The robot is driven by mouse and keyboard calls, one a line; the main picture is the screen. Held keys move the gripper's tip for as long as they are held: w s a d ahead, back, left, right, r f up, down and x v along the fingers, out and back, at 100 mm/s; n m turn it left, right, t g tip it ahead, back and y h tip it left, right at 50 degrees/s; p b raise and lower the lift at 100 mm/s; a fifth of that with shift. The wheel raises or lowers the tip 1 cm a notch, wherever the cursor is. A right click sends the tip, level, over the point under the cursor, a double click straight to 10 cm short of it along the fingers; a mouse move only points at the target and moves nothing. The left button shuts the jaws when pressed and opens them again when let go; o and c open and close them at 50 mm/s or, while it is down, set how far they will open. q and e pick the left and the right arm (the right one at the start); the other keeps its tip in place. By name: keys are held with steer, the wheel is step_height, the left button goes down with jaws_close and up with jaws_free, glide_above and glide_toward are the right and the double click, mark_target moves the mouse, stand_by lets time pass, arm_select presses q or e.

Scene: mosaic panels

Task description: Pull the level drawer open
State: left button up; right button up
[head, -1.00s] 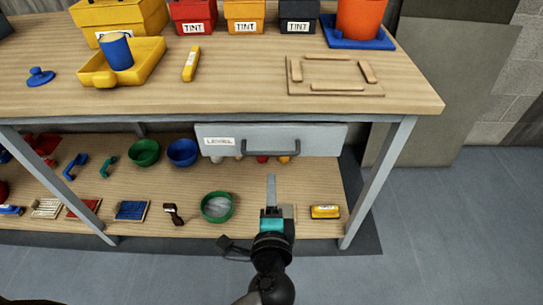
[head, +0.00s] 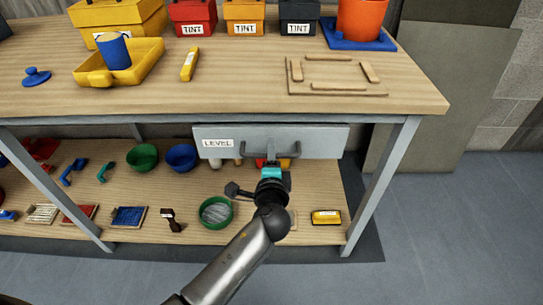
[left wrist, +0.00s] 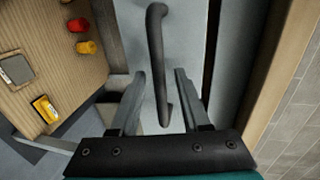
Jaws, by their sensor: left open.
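The level drawer (head: 320,138) has a grey front with a "LEVEL" label (head: 217,143) and hangs under the workbench top; it looks shut. Its dark bar handle (head: 249,153) crosses the middle of the front. My left gripper (head: 271,158) is at the handle, its fingertips partly hidden by the wrist in the head view. In the left wrist view, the open gripper (left wrist: 158,78) has one finger on each side of the handle (left wrist: 156,50), with visible gaps between fingers and bar. My right gripper is not in view.
The workbench top (head: 230,90) overhangs the drawer. A table leg (head: 382,185) stands to the right. The lower shelf (head: 100,215) holds bowls, brushes and a yellow block (head: 326,217). The floor in front is clear.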

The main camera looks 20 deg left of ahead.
arm_select(q)
jaws_close()
stand_by(0.4)
stand_by(1.1)
